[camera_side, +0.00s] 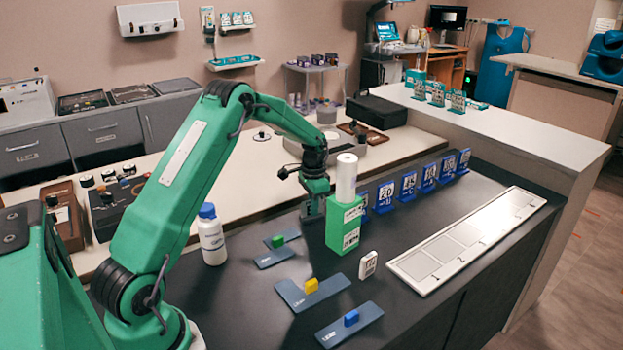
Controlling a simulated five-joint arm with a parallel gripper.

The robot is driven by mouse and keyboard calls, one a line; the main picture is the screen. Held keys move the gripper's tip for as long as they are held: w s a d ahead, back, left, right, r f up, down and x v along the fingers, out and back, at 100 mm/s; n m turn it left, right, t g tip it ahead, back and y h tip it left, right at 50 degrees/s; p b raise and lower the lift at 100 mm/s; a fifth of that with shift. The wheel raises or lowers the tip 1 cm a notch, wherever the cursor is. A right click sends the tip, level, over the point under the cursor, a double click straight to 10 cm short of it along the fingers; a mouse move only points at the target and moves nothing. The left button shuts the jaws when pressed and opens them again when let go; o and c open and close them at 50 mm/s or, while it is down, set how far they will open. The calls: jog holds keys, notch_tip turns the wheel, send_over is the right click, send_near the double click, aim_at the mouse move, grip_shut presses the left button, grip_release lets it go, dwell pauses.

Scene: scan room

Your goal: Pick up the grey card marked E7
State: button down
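A small pale grey card (368,265) stands upright on the dark bench top, just right of the green box; its dark marking is too small to read, so I cannot tell whether it says E7. My gripper (312,209) points down at the left rear of the green box (344,226), to the left of and behind the pale card. Its fingertips are small and partly hidden by the box, so I cannot see whether they are apart or whether they touch anything.
A white roll (346,178) stands on the green box. Blue cards (408,186) stand in a row behind. A numbered white tray (467,240) lies right. Blue plates with coloured blocks (312,286) lie in front; a white bottle (212,235) stands left.

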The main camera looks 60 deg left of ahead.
jog(key=shift+r, duration=0.15)
notch_tip(320, 180, up, 10)
jog(key=shift+f, duration=0.15)
dwell(0.7)
dwell(0.5)
